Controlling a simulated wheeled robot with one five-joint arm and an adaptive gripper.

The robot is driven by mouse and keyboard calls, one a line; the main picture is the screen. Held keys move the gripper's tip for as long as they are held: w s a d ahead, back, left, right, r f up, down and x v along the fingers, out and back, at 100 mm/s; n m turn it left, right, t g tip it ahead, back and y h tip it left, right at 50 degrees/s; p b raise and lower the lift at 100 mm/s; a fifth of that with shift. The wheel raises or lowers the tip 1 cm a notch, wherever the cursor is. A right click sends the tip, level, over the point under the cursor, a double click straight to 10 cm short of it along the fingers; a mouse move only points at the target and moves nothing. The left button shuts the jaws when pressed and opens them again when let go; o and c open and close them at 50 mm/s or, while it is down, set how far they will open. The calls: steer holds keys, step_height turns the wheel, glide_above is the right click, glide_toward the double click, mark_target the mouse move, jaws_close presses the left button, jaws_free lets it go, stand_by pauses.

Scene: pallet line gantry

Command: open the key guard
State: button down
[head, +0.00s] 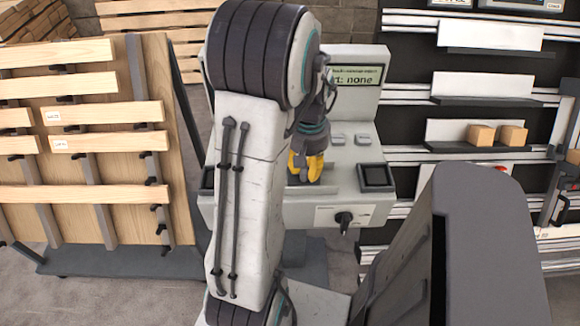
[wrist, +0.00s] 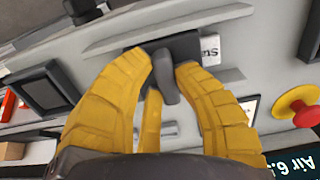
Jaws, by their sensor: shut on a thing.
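My gripper (head: 306,168) is over the console's sloped top in the head view. In the wrist view its yellow fingers (wrist: 164,72) are closed around a small grey handle (wrist: 168,92) in front of a dark plate (wrist: 181,47). The handle and plate look like the key guard, but I cannot tell its hinge or how far it is open. A white label, partly readable as "Sus", is next to the plate. The fingers hide part of the plate. In the head view the guard is hidden behind my gripper. A black key-like knob (head: 344,217) is on the console's front face.
The console (head: 370,150) has a dark square panel (head: 376,177) and a green screen (head: 357,76) ending in "none". A red button (wrist: 299,102) shows in the wrist view. A slatted wooden panel (head: 85,140) stands left. Shelves with wooden blocks (head: 480,135) stand right.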

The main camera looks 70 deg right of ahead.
steer(key=s, duration=0.1)
steer(key=s+d, duration=0.1)
steer(key=s, duration=0.1)
steer(key=shift+s+d, duration=0.1)
steer(key=shift+s, duration=0.15)
steer(key=c, duration=0.9)
jaws_free()
steer(key=shift+c, duration=0.2)
step_height(320, 180, up, 12)
stand_by(0.5)
